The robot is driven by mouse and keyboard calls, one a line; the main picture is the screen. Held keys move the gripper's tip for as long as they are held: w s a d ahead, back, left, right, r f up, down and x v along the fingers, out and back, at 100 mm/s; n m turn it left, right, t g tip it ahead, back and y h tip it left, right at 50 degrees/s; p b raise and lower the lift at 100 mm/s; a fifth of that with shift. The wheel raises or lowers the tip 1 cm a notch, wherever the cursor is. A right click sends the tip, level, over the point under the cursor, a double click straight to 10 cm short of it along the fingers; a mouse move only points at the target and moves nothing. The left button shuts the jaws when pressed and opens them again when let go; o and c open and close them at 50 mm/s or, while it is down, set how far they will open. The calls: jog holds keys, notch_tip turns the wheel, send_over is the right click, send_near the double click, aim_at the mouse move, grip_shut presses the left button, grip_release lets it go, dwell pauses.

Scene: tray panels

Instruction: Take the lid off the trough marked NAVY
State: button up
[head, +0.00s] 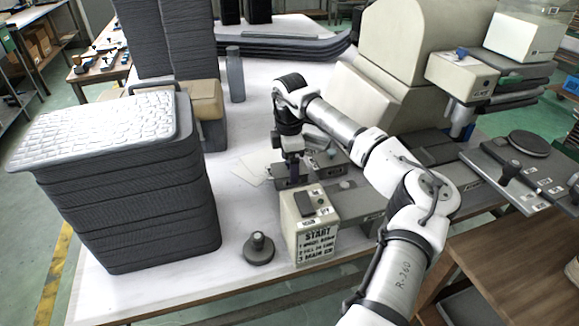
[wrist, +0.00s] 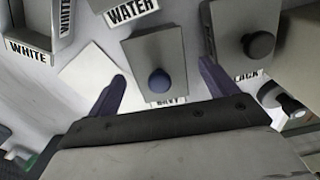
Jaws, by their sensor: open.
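The NAVY trough's lid (wrist: 152,55) is a grey plate with a round dark-blue knob (wrist: 158,81). It lies over the trough in the middle of the wrist view. The NAVY label (wrist: 168,101) below it is partly hidden by my gripper. My gripper (wrist: 162,70) is open and empty. Its two purple fingers stand apart, one on each side of the knob, and I see no contact. In the head view my gripper (head: 291,170) points down over the small grey troughs, where the knob is hidden.
The BLACK trough's lid (wrist: 240,35), with a dark knob, is close to the right finger. The WHITE trough (wrist: 30,25) and WATER label (wrist: 130,11) lie beyond. A START box (head: 311,226), a round knobbed weight (head: 258,249) and a tall tray stack (head: 125,200) stand nearby.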

jog(key=c, duration=1.1)
jog(key=shift+o, duration=0.2)
jog(key=shift+r, duration=0.1)
notch_tip(320, 180, up, 28)
jog(key=b, duration=0.1)
